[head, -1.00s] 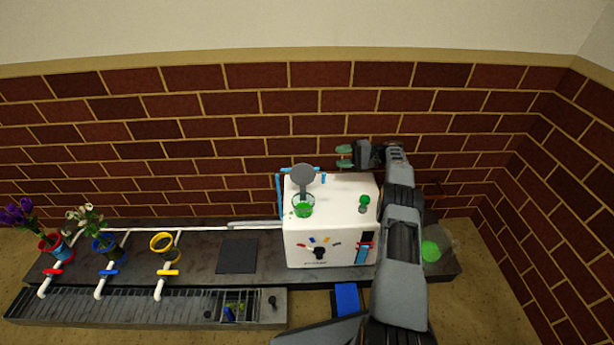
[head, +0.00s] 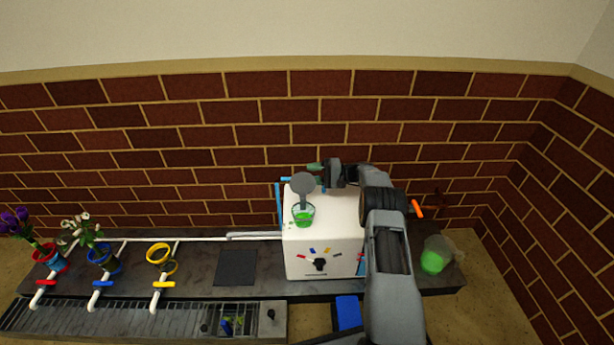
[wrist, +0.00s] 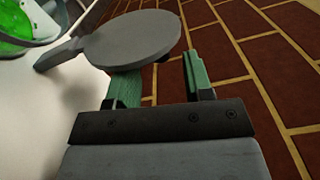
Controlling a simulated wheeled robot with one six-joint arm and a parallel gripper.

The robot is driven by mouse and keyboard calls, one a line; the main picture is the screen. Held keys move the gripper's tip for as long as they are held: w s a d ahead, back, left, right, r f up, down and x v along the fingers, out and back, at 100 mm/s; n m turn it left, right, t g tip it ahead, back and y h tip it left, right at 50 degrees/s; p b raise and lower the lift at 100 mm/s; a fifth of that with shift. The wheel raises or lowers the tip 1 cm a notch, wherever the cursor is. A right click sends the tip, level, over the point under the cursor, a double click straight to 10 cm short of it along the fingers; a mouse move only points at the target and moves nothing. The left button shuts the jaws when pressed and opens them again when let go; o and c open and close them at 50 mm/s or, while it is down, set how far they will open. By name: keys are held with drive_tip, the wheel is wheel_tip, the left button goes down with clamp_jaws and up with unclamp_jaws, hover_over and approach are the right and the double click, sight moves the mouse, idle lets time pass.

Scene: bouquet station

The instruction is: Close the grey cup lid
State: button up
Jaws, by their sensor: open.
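The grey lid (head: 303,183) is a round disc standing raised above the cup on top of the white machine. It also shows large in the wrist view (wrist: 135,40), with its arm running left toward the cup. The clear cup (head: 303,214) holds green contents and shows at the wrist view's upper left (wrist: 22,28). My gripper (head: 316,167) is open, behind and slightly right of the lid. In the wrist view its green fingers (wrist: 160,80) are apart, and the lid covers part of the left finger. Contact with the lid cannot be told.
The white machine (head: 318,258) has a dial and coloured marks on its front. A blue pipe (head: 279,207) stands at its left edge. A brick wall (head: 220,150) is close behind. A container with green contents (head: 432,262) stands at the right. Flower pots stand far left.

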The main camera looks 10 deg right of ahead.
drive_tip(key=shift+w+a, duration=0.2)
drive_tip(key=shift+a, duration=0.85)
clamp_jaws()
